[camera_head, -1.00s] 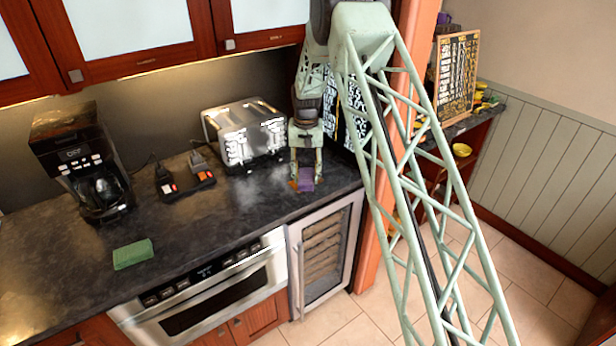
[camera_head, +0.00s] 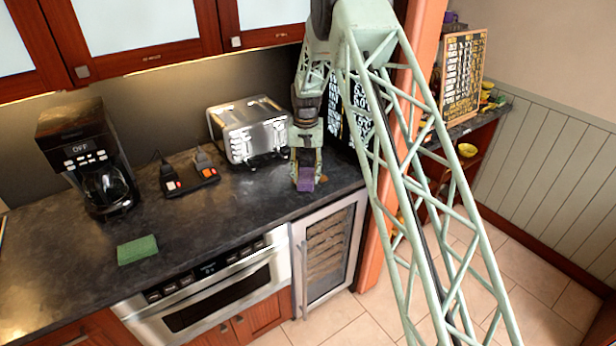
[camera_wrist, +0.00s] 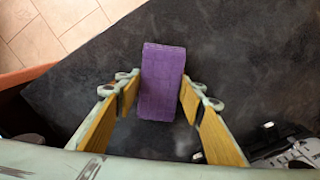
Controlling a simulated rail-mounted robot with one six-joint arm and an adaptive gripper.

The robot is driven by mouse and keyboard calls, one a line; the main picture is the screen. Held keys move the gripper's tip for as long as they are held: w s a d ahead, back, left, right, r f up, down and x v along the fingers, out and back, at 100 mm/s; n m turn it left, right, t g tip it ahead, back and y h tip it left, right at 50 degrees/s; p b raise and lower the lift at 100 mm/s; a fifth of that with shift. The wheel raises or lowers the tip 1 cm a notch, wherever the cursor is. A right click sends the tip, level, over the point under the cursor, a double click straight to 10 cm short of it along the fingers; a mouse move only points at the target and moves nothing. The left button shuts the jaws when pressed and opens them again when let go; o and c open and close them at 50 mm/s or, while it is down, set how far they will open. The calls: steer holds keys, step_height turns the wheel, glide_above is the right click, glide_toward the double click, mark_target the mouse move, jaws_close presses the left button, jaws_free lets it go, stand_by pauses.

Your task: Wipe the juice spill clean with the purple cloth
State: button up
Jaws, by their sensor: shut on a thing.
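The purple cloth (camera_head: 305,183) is a folded block on the dark counter near the right end, in front of the toaster. My gripper (camera_head: 306,163) points down and is shut on it. In the wrist view, the cloth (camera_wrist: 162,75) sits between the two fingers of my gripper (camera_wrist: 160,96), with its far end reaching past the fingertips. A small orange-brown patch of the juice spill (camera_head: 323,178) shows just right of the cloth in the head view. Any spill under the cloth is hidden, and none is clear in the wrist view.
A silver toaster (camera_head: 250,131) stands left of my gripper, and a dark board with white writing (camera_head: 335,112) stands close behind it. The counter's front edge is close.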

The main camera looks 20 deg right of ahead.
steer(key=shift+s+a+f, duration=0.1)
steer(key=shift+s+a, duration=0.05)
stand_by(0.3)
steer(key=shift+s+a, duration=0.15)
steer(key=shift+a, duration=0.35)
steer(key=shift+s+a, duration=0.15)
steer(key=shift+a, duration=0.35)
steer(key=shift+a, duration=0.1)
steer(key=shift+s+a+b, duration=0.35)
steer(key=shift+a+b, duration=0.05)
steer(key=shift+a, duration=0.5)
steer(key=shift+a, duration=0.15)
steer(key=shift+w, duration=0.1)
steer(key=shift+w+d, duration=0.2)
steer(key=shift+d, duration=0.4)
steer(key=shift+w+d, duration=0.15)
steer(key=shift+d, duration=0.45)
